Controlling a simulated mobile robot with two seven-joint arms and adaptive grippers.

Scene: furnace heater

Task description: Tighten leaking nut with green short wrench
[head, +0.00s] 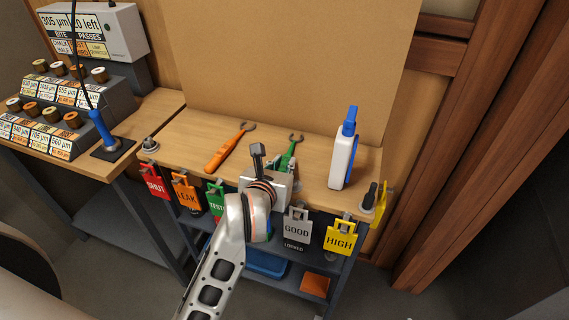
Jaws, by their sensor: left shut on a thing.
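The green short wrench (290,150) lies at the middle of the wooden bench, its open jaw end pointing away from me. My left gripper (273,161) is over the front edge of the bench, shut on the green wrench's near end; the gripper hides most of its handle. An orange wrench (229,148), longer, lies on the bench to the left of it. I cannot make out a leaking nut in this view. My right gripper is not in view.
A white spray bottle with a blue top (343,150) stands at the right of the bench (190,130). Tags hang along the front edge, among them an orange LEAK tag (187,195) and a yellow HIGH tag (340,240). A brown board (290,60) rises behind.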

